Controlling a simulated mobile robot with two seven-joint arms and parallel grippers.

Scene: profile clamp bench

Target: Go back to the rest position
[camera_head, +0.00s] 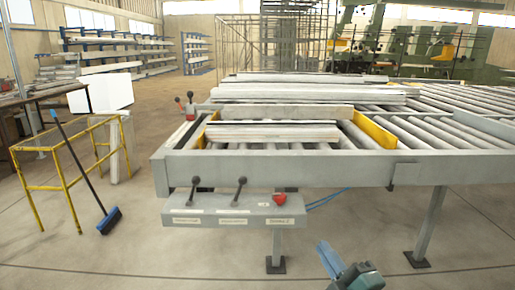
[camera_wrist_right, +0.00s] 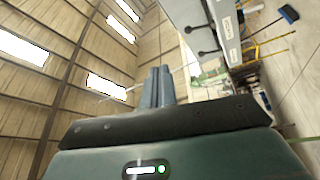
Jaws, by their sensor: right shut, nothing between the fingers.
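My right gripper (camera_head: 328,258) shows at the bottom of the head view, right of centre, in front of the bench and below its frame. Its two blue-grey fingers are together with nothing between them. In the right wrist view the same fingers (camera_wrist_right: 157,86) stand side by side in the middle, apart from the bench. My left gripper is in neither view. The roller bench (camera_head: 310,172) bears several long grey profiles (camera_head: 272,132) between yellow guides. Its control panel (camera_head: 235,211) has two black-knobbed levers and a red knob (camera_head: 280,199).
A yellow railing (camera_head: 42,187) and a blue broom (camera_head: 109,220) stand left of the bench. A bench leg (camera_head: 428,228) stands to the right of my right gripper. The floor in front of the bench is clear.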

